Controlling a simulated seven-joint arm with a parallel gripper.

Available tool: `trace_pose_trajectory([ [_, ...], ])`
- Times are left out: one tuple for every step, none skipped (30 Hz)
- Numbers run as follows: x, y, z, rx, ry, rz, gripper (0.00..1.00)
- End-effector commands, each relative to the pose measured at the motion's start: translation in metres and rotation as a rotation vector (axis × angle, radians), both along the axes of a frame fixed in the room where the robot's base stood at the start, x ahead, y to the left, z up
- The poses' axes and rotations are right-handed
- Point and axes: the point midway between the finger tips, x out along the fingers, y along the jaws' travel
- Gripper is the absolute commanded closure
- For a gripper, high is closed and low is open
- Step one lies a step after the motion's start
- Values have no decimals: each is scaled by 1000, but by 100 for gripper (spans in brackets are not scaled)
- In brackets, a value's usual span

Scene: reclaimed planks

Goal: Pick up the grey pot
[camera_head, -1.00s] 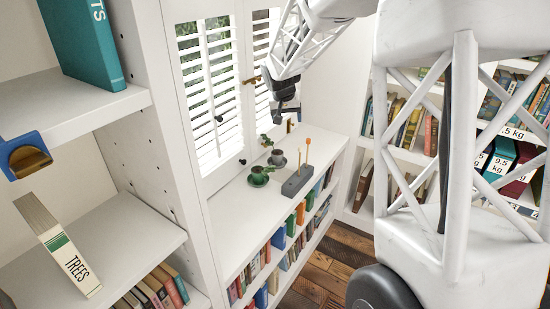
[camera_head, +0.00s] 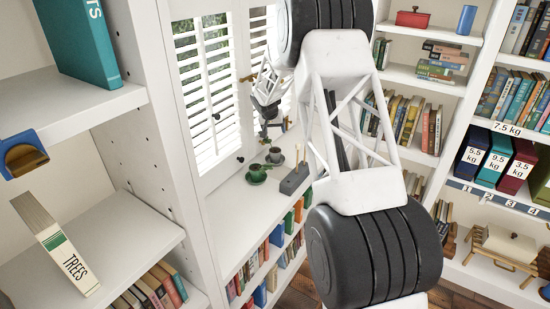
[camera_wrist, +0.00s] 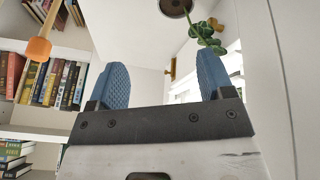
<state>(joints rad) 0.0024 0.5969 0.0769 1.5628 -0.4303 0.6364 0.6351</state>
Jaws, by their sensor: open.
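A small dark grey pot (camera_head: 275,154) stands on a dark saucer on the white shelf top under the shuttered window. A green pot (camera_head: 257,172) on a green saucer stands just in front and to its left. My gripper (camera_head: 272,131) is above the shelf top, close above and behind the dark grey pot, apart from it. In the wrist view my gripper (camera_wrist: 161,78) has its two blue ridged fingers spread wide with nothing between them. A dark round pot (camera_wrist: 175,6), cut by the top edge, and green leaves (camera_wrist: 208,38) show beyond the fingers; which pot this is, I cannot tell.
A grey block (camera_head: 294,180) with upright sticks stands right of the pots; an orange-tipped stick (camera_wrist: 39,48) shows left in the wrist view. The shutters (camera_head: 208,90) are close behind. Shelves of books (camera_head: 411,125) stand to the right. The near shelf top is clear.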

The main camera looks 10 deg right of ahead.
Motion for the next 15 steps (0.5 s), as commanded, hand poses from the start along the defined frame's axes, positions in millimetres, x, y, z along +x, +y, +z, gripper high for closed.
trace_pose_trajectory([
  [9,0,-14,-1,0,-2,26],
  [15,0,-20,-2,-2,-4,26],
  [21,-1,-29,-3,-4,-5,26],
  [26,-1,-34,-3,-6,-8,26],
  [30,-1,-40,-4,-7,-10,26],
  [35,-1,-47,-4,-9,-12,26],
  [38,-1,-52,-5,-10,-13,26],
  [42,-1,-57,-5,-11,-14,26],
  [45,-1,-61,-6,-13,-16,26],
  [48,-1,-64,-6,-14,-16,26],
  [50,-1,-67,-6,-14,-18,26],
  [52,-1,-71,-6,-16,-18,26],
  [53,-1,-73,-6,-16,-19,26],
  [54,-2,-74,-6,-16,-19,26],
  [55,-2,-75,-6,-17,-19,26],
])
